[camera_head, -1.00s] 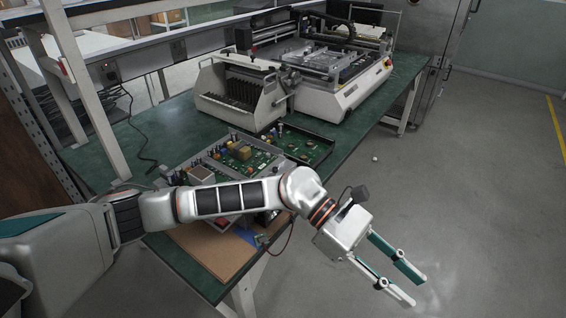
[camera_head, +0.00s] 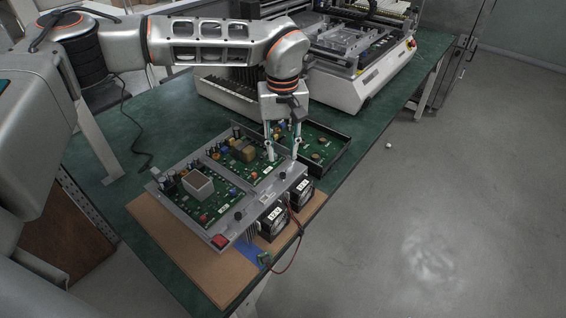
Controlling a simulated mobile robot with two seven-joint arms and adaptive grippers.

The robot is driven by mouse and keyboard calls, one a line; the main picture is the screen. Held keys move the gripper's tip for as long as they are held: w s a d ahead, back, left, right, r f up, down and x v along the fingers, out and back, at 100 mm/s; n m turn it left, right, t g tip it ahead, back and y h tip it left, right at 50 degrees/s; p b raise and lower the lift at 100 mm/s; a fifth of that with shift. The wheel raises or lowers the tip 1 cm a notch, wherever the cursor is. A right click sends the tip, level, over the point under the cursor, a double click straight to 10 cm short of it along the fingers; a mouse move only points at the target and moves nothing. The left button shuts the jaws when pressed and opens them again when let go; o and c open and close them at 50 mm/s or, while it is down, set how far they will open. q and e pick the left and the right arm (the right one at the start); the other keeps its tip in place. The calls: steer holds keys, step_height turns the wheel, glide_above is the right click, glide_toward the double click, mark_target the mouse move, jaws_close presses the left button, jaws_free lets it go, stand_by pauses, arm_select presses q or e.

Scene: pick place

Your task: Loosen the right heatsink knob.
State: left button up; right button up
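An open grey metal chassis (camera_head: 246,207) with green circuit boards lies on the bench. On its front ledge I see a small dark left knob (camera_head: 238,216) and a small dark right knob (camera_head: 284,177). Two black finned units with white labels, a left one (camera_head: 272,223) and a right one (camera_head: 301,194), sit against the front side. My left gripper (camera_head: 283,157) points down over the chassis's right end. Its two fingers are apart, with nothing seen between them, and the right knob shows just below them. Whether the fingertips touch anything I cannot tell. My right gripper is not in view.
The chassis rests partly on a brown mat (camera_head: 178,253) on the green bench (camera_head: 150,112). A dark tray with a board (camera_head: 318,146) stands just behind the gripper. A red wire (camera_head: 297,240) hangs near the bench edge. Large white machines (camera_head: 362,90) stand at the back.

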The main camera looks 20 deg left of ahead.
mark_target(283, 174)
arm_select(q)
step_height(283, 174, down, 7)
steer(key=shift+r, duration=0.1)
stand_by(0.3)
jaws_close()
